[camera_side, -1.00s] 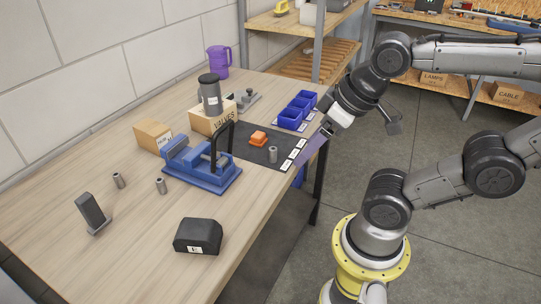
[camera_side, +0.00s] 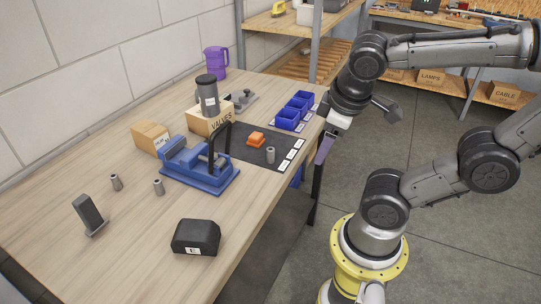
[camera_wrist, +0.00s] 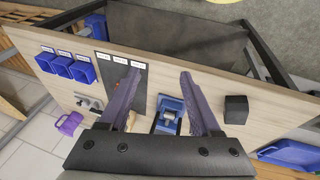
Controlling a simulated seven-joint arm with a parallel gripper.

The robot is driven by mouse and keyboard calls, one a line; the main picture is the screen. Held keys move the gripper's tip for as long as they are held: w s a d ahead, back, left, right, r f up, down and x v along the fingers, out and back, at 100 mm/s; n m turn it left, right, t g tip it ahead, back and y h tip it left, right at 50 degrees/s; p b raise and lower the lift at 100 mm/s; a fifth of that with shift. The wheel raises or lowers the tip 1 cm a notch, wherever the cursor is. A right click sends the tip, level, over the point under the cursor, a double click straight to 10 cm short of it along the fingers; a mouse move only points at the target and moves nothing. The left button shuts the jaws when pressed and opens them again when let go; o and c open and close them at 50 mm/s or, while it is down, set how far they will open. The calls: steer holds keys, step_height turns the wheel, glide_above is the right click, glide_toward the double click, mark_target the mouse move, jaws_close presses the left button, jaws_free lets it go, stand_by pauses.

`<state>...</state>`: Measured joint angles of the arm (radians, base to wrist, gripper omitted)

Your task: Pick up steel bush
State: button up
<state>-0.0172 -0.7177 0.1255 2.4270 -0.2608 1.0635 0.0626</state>
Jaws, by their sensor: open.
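Several small grey cylinders that look like steel bushes show in the side view. One bush (camera_side: 270,155) stands on the dark mat (camera_side: 238,150). Two more, a left bush (camera_side: 116,182) and a right bush (camera_side: 158,187), stand on bare wood in front of the blue vise (camera_side: 200,172). I cannot tell which one the task names. My gripper (camera_side: 323,150), with purple fingers, is off the table's right edge, to the right of the mat, and touches nothing. In the wrist view my gripper (camera_wrist: 162,70) is open and empty, with the vise (camera_wrist: 168,115) beyond the fingers.
An orange part (camera_side: 256,139) is on the mat near its bush. Blue bins (camera_side: 287,120) stand at the far right edge. The front left wood is mostly clear.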

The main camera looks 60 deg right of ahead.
steer(key=d+f+n+g+h, duration=0.4)
steer(key=d+n+h, duration=0.1)
steer(key=n+t+h, duration=0.6)
steer(key=n+t, duration=0.7)
steer(key=n, duration=0.8)
glide_toward(271, 152)
steer(key=shift+x, duration=5.65)
steer(key=shift+s, duration=0.1)
steer(key=shift+f, duration=0.1)
jaws_close()
